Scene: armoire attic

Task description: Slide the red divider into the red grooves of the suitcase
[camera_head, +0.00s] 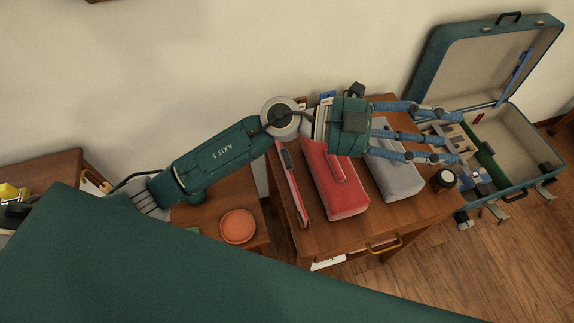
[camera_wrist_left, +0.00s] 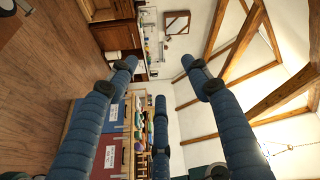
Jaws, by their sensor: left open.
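The teal suitcase (camera_head: 531,188) stands open at the right, its lid (camera_head: 485,60) raised against the wall side. A green divider (camera_head: 484,158) stands inside it. A thin red panel (camera_head: 291,188), which looks like the red divider, leans or stands at the left of the wooden table. My left gripper (camera_head: 446,137) has its blue fingers spread and empty, above the table's right side, reaching toward the suitcase and hiding part of it. In the left wrist view its fingers (camera_wrist_left: 158,78) are apart with nothing between them. My right gripper is not in view.
A red pouch (camera_head: 335,185) and a grey pouch (camera_head: 395,176) lie on the wooden table (camera_head: 350,235). A small dark jar (camera_head: 444,180) is at its right edge. An orange bowl (camera_head: 237,226) sits on a lower surface at left. Bare floor (camera_head: 470,265) is in front.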

